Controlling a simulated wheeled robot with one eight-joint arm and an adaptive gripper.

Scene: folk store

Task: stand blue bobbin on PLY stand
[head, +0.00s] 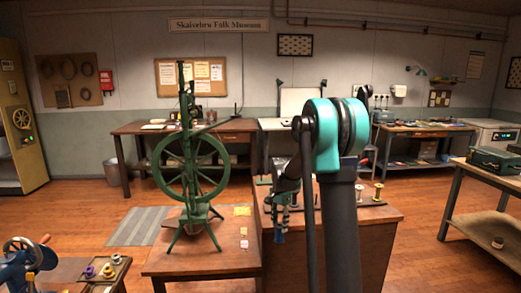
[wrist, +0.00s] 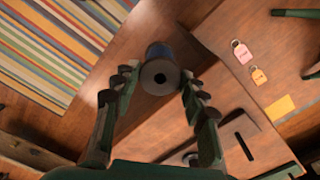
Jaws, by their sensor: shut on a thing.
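The blue bobbin (wrist: 158,50) is between the two green fingers of my gripper (wrist: 157,79), its dark round end with a centre hole facing the wrist camera. In the head view my gripper (head: 281,212) hangs at the left edge of the right-hand wooden table, with the blue bobbin (head: 279,236) low between its fingers. The bobbin is held clear of the tables, over the floor. A dark rack with upright pegs (head: 340,205) lies on that table, partly hidden behind my arm. No PLY lettering is legible, so I cannot tell which stand is the PLY stand.
A green spinning wheel (head: 190,165) stands on the near table (head: 165,262), left of my gripper. Pink (wrist: 241,52) and orange (wrist: 259,76) tags and a yellow card (wrist: 279,107) lie there. White (head: 357,193) and yellow (head: 378,191) bobbins stand on the rack. A striped rug (wrist: 60,45) covers some floor.

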